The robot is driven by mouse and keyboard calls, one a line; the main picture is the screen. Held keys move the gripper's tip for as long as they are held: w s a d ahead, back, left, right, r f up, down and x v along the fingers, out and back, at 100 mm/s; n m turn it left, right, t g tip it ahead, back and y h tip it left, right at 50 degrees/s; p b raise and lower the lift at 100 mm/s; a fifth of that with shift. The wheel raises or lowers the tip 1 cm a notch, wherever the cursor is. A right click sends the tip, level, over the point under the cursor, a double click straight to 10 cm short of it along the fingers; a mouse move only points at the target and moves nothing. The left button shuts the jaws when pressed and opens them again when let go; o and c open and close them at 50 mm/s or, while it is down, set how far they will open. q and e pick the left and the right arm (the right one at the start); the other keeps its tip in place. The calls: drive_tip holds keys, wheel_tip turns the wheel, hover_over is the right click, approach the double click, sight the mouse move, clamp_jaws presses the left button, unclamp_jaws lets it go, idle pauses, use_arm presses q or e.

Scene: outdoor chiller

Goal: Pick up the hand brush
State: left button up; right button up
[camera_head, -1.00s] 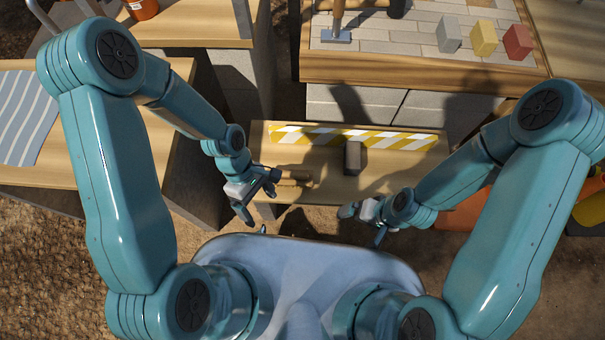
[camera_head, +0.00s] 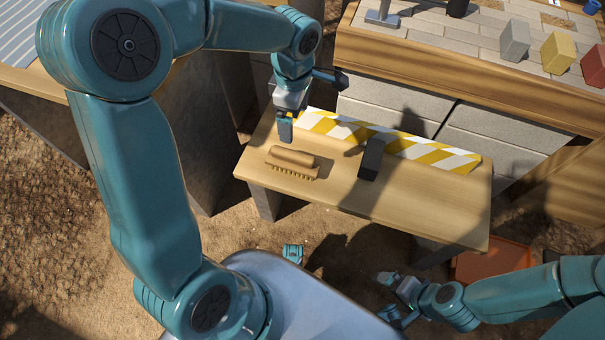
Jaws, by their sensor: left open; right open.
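The hand brush (camera_head: 291,160) has a tan wooden block and a row of bristles along its near side. It lies on a low wooden bench (camera_head: 420,217) toward the bench's left end. My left gripper (camera_head: 311,104) is open and empty above the back left part of the bench, behind the brush and apart from it. One finger points down and the other points right. My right gripper (camera_head: 389,295) is open and empty, low in front of the bench and well to the right of the brush.
A dark block (camera_head: 371,160) stands on the bench right of the brush. A yellow-and-white striped strip (camera_head: 440,157) runs along the bench's back edge. Behind is a higher brick-topped table (camera_head: 450,72) with coloured blocks. An orange tray (camera_head: 490,262) lies on the ground at right.

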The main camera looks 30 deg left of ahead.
sight(293, 154)
use_arm(q)
drive_tip(key=f+b, duration=0.3)
drive_tip(key=f, duration=0.3)
drive_tip(key=f+b, duration=0.2)
drive_tip(key=f, duration=0.5)
drive_tip(key=shift+w+a+b, duration=0.1)
drive_tip(key=shift+a+b, duration=0.1)
drive_tip(key=shift+b, duration=0.2)
wheel_tip(293, 154, down, 5)
drive_tip(key=b, duration=0.2)
drive_tip(key=shift+a+b, duration=0.15)
drive_tip(key=shift+b, duration=0.15)
drive_tip(key=shift+r, duration=0.1)
use_arm(e)
wheel_tip(293, 154, down, 9)
drive_tip(key=w, duration=0.1)
drive_tip(key=shift+w+d+r, duration=0.15)
drive_tip(key=shift+w+d, duration=0.05)
drive_tip(key=shift+d, duration=0.1)
use_arm(q)
drive_tip(key=c, duration=1.3)
